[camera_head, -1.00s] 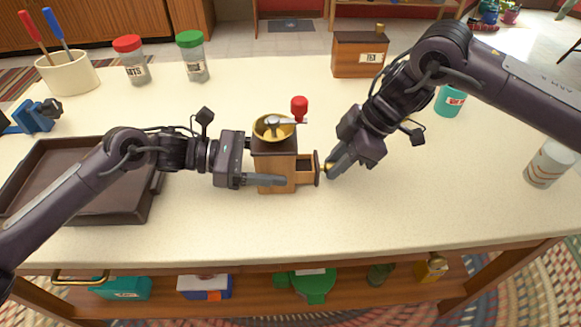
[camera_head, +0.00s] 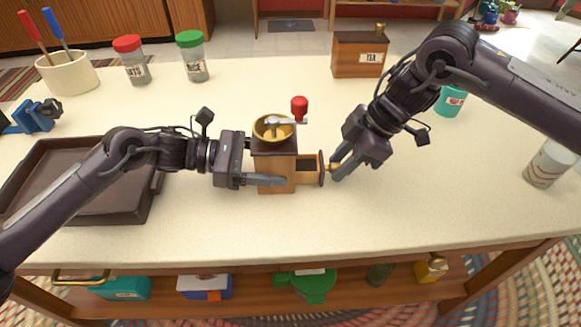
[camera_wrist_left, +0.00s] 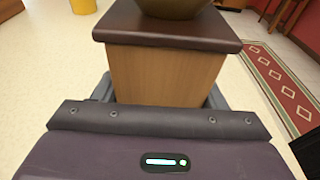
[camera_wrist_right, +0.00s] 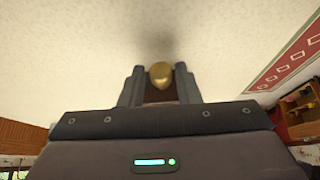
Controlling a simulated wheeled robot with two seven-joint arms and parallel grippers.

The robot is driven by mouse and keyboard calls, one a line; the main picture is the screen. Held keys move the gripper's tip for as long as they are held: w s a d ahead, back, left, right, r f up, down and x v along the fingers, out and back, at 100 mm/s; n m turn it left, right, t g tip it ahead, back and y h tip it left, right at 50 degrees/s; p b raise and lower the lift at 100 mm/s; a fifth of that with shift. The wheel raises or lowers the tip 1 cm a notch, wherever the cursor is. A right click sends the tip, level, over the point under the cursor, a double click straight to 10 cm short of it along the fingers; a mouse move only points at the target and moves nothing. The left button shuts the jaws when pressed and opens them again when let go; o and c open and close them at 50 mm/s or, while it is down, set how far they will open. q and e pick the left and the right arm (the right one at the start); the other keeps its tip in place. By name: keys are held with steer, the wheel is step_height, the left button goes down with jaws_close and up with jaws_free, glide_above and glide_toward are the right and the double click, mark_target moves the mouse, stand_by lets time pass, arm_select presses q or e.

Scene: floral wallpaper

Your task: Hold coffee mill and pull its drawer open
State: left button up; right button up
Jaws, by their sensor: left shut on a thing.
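The coffee mill (camera_head: 275,163) stands upright on the table, with a brass bowl, a crank and a red knob on top. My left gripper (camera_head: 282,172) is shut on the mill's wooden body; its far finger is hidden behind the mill. The left wrist view shows the mill body (camera_wrist_left: 165,75) between both fingers. The drawer (camera_head: 309,178) sticks out of the mill's right side, its inside visible. My right gripper (camera_head: 340,166) is open at the drawer's brass knob (camera_head: 332,168). In the right wrist view the knob (camera_wrist_right: 160,74) shows between the parted fingertips.
A dark tray (camera_head: 100,216) lies on the left, under my left arm. Two jars (camera_head: 132,62) (camera_head: 194,57), a utensil crock (camera_head: 67,75) and a wooden tea box (camera_head: 359,56) stand at the back. A white can (camera_head: 549,163) is at the right. The table front is clear.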

steer(key=o, duration=0.3)
steer(key=shift+r, duration=0.1)
steer(key=shift+r, duration=3.45)
